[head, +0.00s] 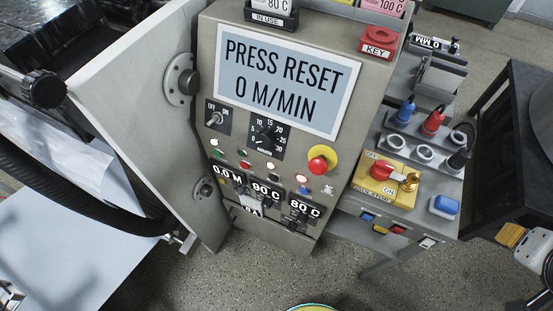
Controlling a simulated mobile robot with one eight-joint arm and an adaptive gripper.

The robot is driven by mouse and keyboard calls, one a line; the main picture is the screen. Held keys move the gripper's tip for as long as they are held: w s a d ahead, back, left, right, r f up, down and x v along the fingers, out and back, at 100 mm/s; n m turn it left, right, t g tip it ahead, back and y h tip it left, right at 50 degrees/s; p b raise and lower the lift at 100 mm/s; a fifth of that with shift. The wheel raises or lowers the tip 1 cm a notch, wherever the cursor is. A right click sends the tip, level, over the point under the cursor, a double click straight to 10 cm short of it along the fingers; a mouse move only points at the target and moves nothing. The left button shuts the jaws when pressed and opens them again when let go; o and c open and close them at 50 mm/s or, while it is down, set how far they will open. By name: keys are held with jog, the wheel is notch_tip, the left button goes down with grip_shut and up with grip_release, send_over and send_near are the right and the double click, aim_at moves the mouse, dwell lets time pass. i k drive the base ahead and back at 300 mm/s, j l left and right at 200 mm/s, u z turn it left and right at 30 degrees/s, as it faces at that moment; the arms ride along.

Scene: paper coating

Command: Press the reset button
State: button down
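The grey control panel (208,75) stands in the middle of the head view. Its display (286,80) reads "PRESS RESET 0 M/MIN". Below are an off/on switch (216,117), a speed dial (266,134) and a red mushroom button (318,163) on a yellow disc. The labels are too small to read, so I cannot tell which is the reset button.
A side console (350,200) at right carries a yellow box (384,183) with a red knob, a blue button (444,206) and several colored plugs. A dark table (500,130) stands further right. White sheet material (60,255) and a black hose (70,200) lie left. Speckled floor shows below.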

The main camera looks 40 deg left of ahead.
aim_at(304, 191)
jog(key=l+u, duration=0.6)
jog(key=u, duration=0.2)
jog(key=k+l+u, duration=0.15)
jog(key=u, duration=0.25)
jog(key=k+l+u, duration=0.1)
jog(key=l+u, duration=0.3)
jog(key=k+l+u, duration=0.15)
jog(key=u, duration=0.25)
